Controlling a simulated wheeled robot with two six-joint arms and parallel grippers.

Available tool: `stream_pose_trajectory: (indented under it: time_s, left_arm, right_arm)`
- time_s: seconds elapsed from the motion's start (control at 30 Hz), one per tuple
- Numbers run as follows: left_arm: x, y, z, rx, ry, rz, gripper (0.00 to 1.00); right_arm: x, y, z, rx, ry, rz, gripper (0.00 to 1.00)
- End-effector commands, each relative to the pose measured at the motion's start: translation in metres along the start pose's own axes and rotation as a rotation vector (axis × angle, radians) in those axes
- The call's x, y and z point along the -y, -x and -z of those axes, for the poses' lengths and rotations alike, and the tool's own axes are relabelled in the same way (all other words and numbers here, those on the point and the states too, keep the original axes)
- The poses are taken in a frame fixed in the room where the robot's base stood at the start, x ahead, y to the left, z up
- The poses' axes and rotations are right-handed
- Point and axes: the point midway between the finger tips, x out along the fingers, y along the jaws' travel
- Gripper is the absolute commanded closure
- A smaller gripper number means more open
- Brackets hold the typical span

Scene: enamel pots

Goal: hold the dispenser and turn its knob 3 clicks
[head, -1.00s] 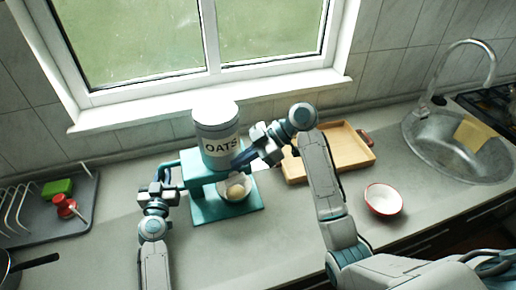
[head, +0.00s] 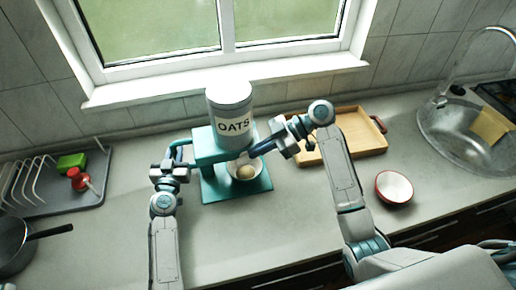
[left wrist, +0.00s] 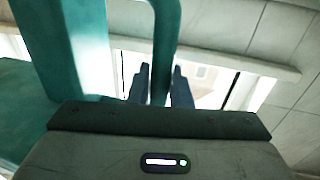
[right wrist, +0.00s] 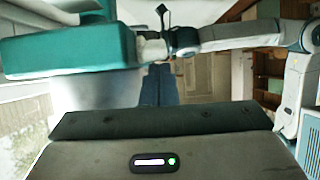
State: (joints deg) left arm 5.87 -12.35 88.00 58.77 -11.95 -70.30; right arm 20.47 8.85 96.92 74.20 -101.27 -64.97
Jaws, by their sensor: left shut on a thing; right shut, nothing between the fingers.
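The dispenser is a teal stand (head: 209,143) with a grey canister (head: 231,103) labelled OATS on top. It stands upright on the counter. My left gripper (head: 174,162) is shut on the teal handle (left wrist: 163,40) at the dispenser's left side; the left wrist view shows the handle between its fingers. My right gripper (head: 252,152) is shut and empty, close to the front right of the stand, just above the bowl. Its closed fingertips (right wrist: 160,85) show below the teal body (right wrist: 70,52) in the right wrist view. I cannot make out the knob clearly.
A bowl (head: 235,177) with pale contents sits on the teal base (head: 217,190). A wooden tray (head: 358,145) lies behind my right arm. A red-rimmed bowl (head: 394,186), a sink (head: 450,140), a drying rack (head: 50,205) and a pan (head: 12,255) stand farther out.

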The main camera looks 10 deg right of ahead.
Motion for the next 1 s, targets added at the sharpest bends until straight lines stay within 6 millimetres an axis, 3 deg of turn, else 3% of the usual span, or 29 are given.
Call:
stream_pose_trajectory:
  time_s: [1.0]
  left_arm:
    - [0.0,0.0002,-0.0007,0.001,0.0,0.0,1.0]
  right_arm:
    - [-0.0006,0.0042,-0.0084,-0.189,-0.004,-0.008,1.0]
